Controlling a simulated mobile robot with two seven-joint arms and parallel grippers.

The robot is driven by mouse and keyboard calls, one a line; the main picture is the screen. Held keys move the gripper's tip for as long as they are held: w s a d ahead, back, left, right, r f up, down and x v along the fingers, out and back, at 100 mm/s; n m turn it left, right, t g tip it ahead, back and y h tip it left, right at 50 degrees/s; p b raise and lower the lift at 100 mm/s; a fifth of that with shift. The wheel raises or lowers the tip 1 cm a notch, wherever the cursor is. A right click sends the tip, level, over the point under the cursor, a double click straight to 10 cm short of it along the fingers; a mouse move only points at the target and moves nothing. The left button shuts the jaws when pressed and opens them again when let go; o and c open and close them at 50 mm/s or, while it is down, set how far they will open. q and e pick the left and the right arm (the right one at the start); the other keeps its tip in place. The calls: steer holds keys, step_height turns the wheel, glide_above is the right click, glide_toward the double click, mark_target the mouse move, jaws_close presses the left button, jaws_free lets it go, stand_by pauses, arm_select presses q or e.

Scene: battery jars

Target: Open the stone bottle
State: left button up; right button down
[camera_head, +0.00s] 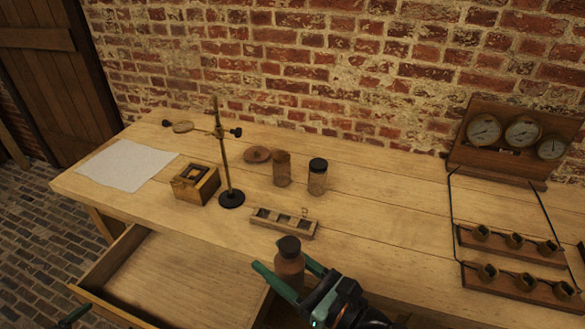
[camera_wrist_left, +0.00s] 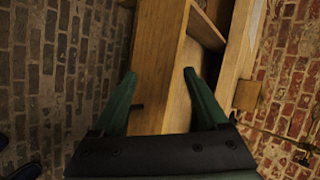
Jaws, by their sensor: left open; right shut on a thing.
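The stone bottle (camera_head: 290,270) is a brown, round-shouldered bottle with a dark stopper (camera_head: 289,246) seated in its mouth. It is upright at the table's front edge in the head view; I cannot tell whether its base touches anything. My right gripper (camera_head: 281,262) is shut on the bottle's body, a green finger on each side, hiding its lower part.
An open empty drawer (camera_head: 180,285) juts from the table's front. On the table (camera_head: 390,220) are a slotted wooden rack (camera_head: 284,223), a black-lidded jar (camera_head: 317,177), a brown jar (camera_head: 282,168), a stand (camera_head: 231,198), a small box (camera_head: 196,184) and a gauge panel (camera_head: 515,140).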

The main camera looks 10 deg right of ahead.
arm_select(q)
steer(key=w+d+r+m+h, duration=0.4)
steer(key=w+d+r, duration=0.15)
steer(key=d, duration=0.35)
steer(key=w+d+r+m+h, duration=0.45)
steer(key=d+r, duration=0.25)
steer(key=d, duration=0.3)
steer(key=d+r+m+g+h, duration=0.5)
steer(key=d+r+m, duration=0.4)
steer(key=d+r, duration=0.45)
steer(key=m+g+y, duration=0.5)
steer(key=m+y, duration=0.9)
steer(key=m, duration=1)
glide_toward(293, 242)
steer(key=shift+h, duration=0.25)
steer(key=f, duration=0.8)
steer(key=shift+a+f, duration=0.25)
steer(key=shift+f, duration=0.05)
